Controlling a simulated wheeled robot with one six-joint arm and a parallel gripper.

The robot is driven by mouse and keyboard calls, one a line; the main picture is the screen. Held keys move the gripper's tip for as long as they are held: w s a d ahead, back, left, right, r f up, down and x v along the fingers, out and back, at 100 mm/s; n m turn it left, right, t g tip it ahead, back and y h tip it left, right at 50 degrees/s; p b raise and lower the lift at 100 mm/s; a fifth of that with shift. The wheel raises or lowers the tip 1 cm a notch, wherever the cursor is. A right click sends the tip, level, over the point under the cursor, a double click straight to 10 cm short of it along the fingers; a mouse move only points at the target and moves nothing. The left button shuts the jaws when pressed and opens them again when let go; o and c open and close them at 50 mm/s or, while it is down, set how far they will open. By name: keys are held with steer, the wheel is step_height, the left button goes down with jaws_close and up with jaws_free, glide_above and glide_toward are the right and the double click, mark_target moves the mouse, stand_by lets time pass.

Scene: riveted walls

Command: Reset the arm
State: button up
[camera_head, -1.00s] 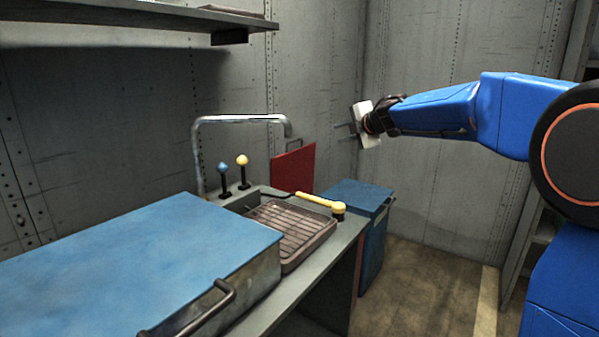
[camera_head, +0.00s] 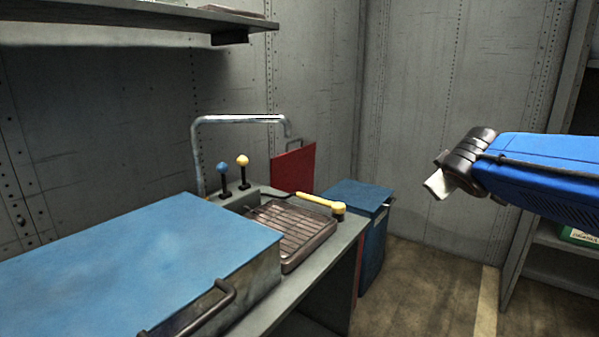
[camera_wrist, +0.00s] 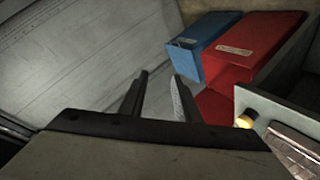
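My blue arm enters from the right in the head view, with my gripper (camera_head: 438,187) at its end, in free air to the right of the counter. Only its pale body shows there; the fingers are hard to make out. In the wrist view, the two dark fingers of my gripper (camera_wrist: 160,78) stand apart with nothing between them. Beyond them are a blue bin (camera_wrist: 186,60) and a red bin (camera_wrist: 255,45), both clear of the fingers.
The counter (camera_head: 335,248) holds a blue-lidded box (camera_head: 150,255), a rack (camera_head: 290,232), a yellow handle (camera_head: 318,202), two knobbed levers and a metal pipe (camera_head: 240,118). A blue bin (camera_head: 360,195) stands behind it. Shelving (camera_head: 560,245) is at right. Floor between is clear.

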steer(key=s+a+f+m+g+y, duration=0.2)
steer(key=s+a+f+m+g, duration=0.1)
steer(key=s+f, duration=0.8)
steer(key=s+a+f+m+g+y, duration=0.2)
steer(key=s+f, duration=0.9)
steer(key=s, duration=0.7)
steer(key=shift+a+m+g, duration=0.45)
steer(key=shift+m+g, duration=0.15)
steer(key=shift+g, duration=0.6)
steer(key=shift+w+a, duration=0.1)
